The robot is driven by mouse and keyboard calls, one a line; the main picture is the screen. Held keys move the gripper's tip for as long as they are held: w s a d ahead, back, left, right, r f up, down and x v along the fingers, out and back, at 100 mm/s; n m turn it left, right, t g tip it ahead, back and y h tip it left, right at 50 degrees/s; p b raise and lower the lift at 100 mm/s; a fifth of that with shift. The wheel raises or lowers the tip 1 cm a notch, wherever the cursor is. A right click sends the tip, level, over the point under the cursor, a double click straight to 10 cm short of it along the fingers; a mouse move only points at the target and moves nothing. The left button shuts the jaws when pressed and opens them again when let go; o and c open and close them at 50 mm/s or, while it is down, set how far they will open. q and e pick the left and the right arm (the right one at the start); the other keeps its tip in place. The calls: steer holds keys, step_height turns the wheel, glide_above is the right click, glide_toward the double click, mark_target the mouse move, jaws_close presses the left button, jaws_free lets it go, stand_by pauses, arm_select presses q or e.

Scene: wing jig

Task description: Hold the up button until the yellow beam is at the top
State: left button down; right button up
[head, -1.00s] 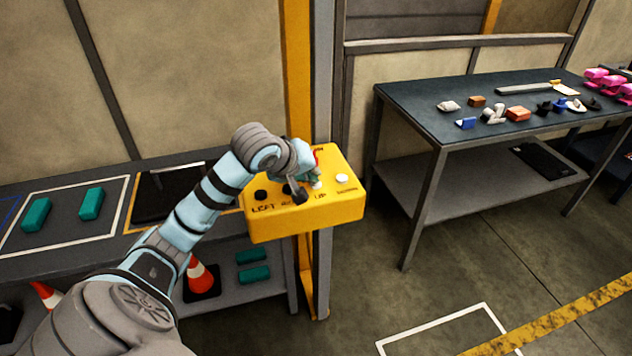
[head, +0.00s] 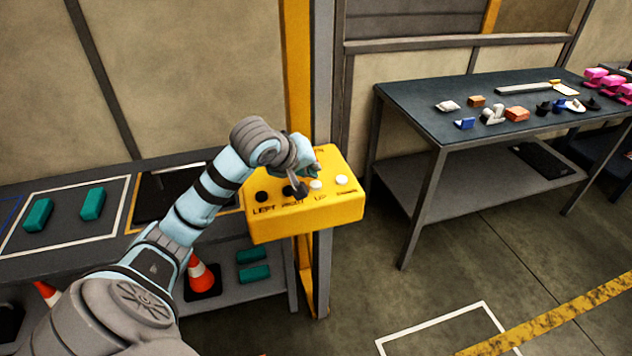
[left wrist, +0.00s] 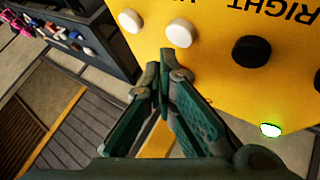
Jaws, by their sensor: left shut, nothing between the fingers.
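The yellow button box (head: 300,232) hangs in front of a post in the head view. Its white up button (head: 316,184) shows uncovered above the UP label. It also shows in the left wrist view as a white button (left wrist: 179,33). My left gripper (head: 314,171) is over the box, shut and empty, just behind the up button. In the left wrist view its fingertips (left wrist: 165,72) look close to the up button but apart from it. No horizontal yellow beam can be made out in these views. My right gripper is not in view.
Another white button (head: 341,180) and black buttons (head: 261,198) sit beside the up button. A green light (left wrist: 270,130) glows on the box. A yellow upright (head: 298,70) stands behind. A dark bench (head: 420,118) with small parts stands right; a shelf with teal blocks (head: 38,214) is left.

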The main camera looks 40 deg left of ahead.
mark_target(312, 182)
arm_select(q)
steer(key=shift+r, duration=0.1)
step_height(312, 182, up, 5)
steer(key=p, duration=0.3)
steer(key=shift+p, duration=0.4)
stand_by(0.5)
